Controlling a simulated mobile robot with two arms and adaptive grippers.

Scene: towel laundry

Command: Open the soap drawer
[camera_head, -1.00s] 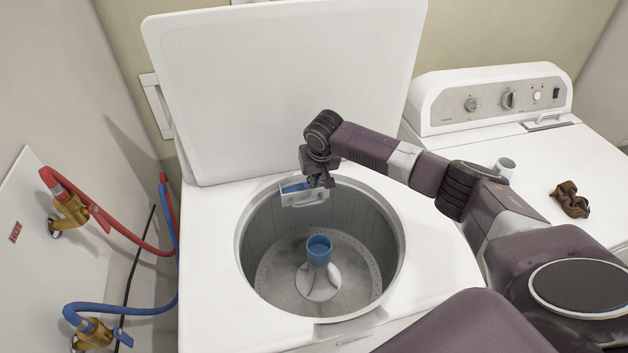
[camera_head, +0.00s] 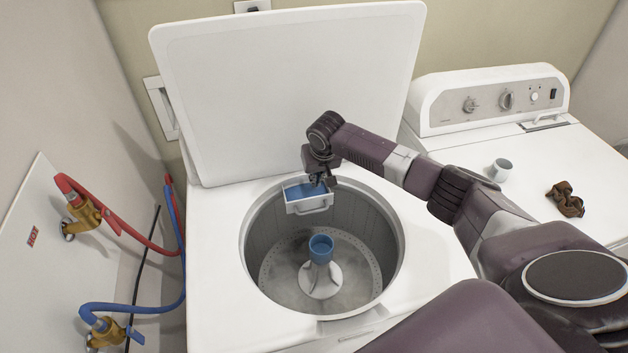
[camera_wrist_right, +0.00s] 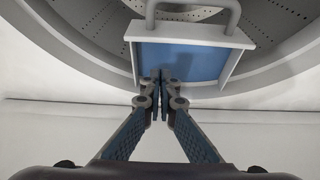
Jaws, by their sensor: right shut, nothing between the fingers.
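The soap drawer (camera_head: 307,201) is a small white tray with a blue inside and a handle on its front. It stands out from the back rim of the washer drum (camera_head: 350,230), over the opening. My right gripper (camera_head: 322,181) is at the drawer's back right in the head view. In the right wrist view the drawer (camera_wrist_right: 190,60) lies ahead, its handle at the top. The right fingers (camera_wrist_right: 161,85) are together and empty, their tips over the blue inside, behind the front wall. Whether they touch the drawer cannot be told. My left gripper is not in view.
The raised washer lid (camera_head: 285,90) stands behind the drum. A blue-topped agitator (camera_head: 320,265) rises in the drum. A white cup (camera_head: 501,170) and a brown cloth (camera_head: 565,199) lie on the dryer (camera_head: 545,150) at right. Red and blue hoses (camera_head: 135,308) are at left.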

